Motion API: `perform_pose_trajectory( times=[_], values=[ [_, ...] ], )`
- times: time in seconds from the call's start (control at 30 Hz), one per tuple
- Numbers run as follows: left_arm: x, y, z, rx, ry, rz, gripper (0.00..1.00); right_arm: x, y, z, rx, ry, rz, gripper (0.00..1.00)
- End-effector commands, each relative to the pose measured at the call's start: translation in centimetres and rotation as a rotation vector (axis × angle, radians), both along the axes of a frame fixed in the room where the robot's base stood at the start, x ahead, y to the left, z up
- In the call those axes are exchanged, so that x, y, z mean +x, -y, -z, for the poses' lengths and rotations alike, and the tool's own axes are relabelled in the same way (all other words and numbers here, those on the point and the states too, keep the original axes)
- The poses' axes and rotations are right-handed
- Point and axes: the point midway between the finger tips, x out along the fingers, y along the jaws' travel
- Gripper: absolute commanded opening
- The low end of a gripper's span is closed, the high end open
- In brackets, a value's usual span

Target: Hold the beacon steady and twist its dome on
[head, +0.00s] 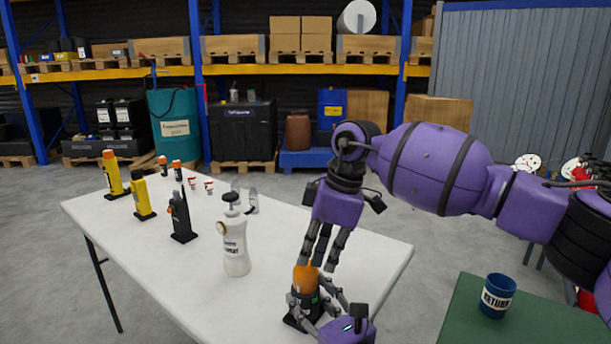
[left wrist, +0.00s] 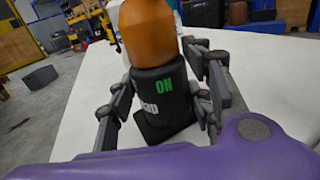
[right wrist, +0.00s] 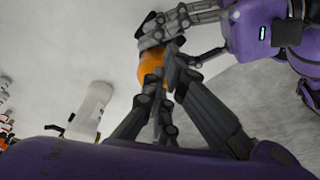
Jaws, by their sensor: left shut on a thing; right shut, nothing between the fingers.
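The beacon's black body (head: 300,318) stands upright near the front edge of the white table. In the left wrist view the body (left wrist: 163,84) shows a green "ON" mark. The orange dome (head: 304,278) sits on top of it; whether it is locked cannot be told. My left gripper (head: 318,306) is shut on the beacon body, with fingers on both sides. My right gripper (head: 319,262) points down from above, fingers shut and empty at the top of the dome. In the right wrist view its fingers partly hide the dome (right wrist: 152,66); contact is unclear.
A black radio (head: 181,215), yellow torches (head: 142,198) and small orange-topped items are farther back on the white table (head: 200,270). A blue "RETURN" cup (head: 497,296) stands on a green surface (head: 465,325) at right.

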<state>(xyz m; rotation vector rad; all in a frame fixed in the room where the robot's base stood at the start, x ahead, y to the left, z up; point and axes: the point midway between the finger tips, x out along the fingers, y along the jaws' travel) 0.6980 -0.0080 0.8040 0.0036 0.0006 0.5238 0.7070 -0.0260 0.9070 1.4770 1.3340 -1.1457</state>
Motion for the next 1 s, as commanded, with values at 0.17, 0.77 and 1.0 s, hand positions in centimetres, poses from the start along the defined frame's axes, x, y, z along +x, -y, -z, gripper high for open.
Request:
perform_pose_trajectory(
  times=[0.17, 0.77, 1.0],
  values=[
    [0.0, 0.0, 0.0, 0.0, 0.0, 0.0, 0.06, 0.6, 0.1, 0.2, -0.003, 0.0, 0.004, 0.0],
    [-0.1, 0.1, -0.1, 0.001, 0.002, 0.001, 0.06, 1.2, 0.1, 0.3, -0.004, 0.001, 0.004, 0.0],
    [-0.1, 0.1, -0.1, 0.0, 0.002, 0.001, 0.06, 1.3, 0.7, 0.4, -0.006, -0.001, 0.006, 0.0]
  ],
)
